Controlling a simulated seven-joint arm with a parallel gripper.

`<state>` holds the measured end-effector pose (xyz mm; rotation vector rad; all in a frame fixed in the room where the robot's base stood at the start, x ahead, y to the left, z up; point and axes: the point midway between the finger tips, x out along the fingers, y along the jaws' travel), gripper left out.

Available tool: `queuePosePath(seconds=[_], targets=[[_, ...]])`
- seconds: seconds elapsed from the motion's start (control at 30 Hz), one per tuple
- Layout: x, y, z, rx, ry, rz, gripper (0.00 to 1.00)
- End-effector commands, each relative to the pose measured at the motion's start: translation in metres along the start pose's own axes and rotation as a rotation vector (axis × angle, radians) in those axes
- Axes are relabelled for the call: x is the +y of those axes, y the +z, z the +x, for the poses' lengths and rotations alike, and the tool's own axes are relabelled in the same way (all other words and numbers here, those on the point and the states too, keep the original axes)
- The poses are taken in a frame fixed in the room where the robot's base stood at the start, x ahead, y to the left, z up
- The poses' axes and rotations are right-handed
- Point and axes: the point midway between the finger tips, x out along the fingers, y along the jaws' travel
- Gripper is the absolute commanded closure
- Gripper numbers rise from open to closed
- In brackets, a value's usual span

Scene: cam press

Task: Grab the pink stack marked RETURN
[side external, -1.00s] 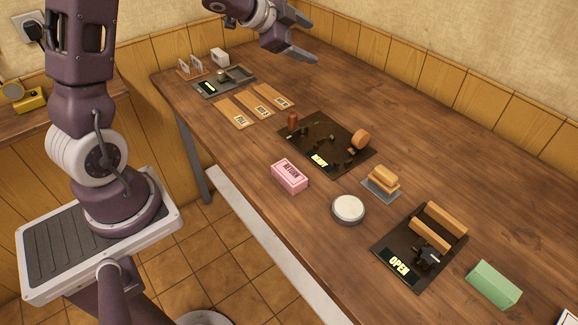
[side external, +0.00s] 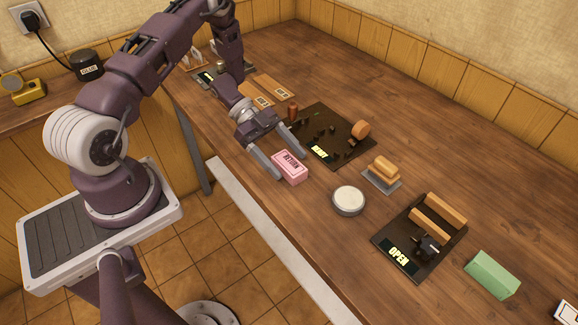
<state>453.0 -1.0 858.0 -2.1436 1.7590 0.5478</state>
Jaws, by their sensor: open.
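My gripper (side external: 281,163) is open and low at the stack. One finger is at the stack's left side and the other is behind its upper right corner. I cannot tell whether either finger touches it. The stack looks unmoved and still on the table.
A dark board (side external: 335,135) with small dark parts lies just behind the stack. A round white-topped tin (side external: 348,200) stands to the right. Further right are stacked wooden blocks (side external: 383,172), the OPEN board (side external: 420,240) and a green block (side external: 492,275).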

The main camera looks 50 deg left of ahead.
Motion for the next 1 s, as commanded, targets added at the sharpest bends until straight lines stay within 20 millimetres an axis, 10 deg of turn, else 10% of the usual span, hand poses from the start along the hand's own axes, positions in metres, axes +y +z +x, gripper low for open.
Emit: queuePosePath(seconds=[0.13, 0.5, 0.77, 1.0], targets=[[0.000, 0.000, 0.000, 0.000, 0.000, 0.000, 0.29], [0.000, 0.000, -0.001, 0.000, -0.001, 0.001, 1.00], [-0.001, -0.003, -0.002, -0.001, -0.001, 0.002, 1.00], [-0.001, -0.043, -0.024, -0.001, -0.003, 0.006, 1.00]])
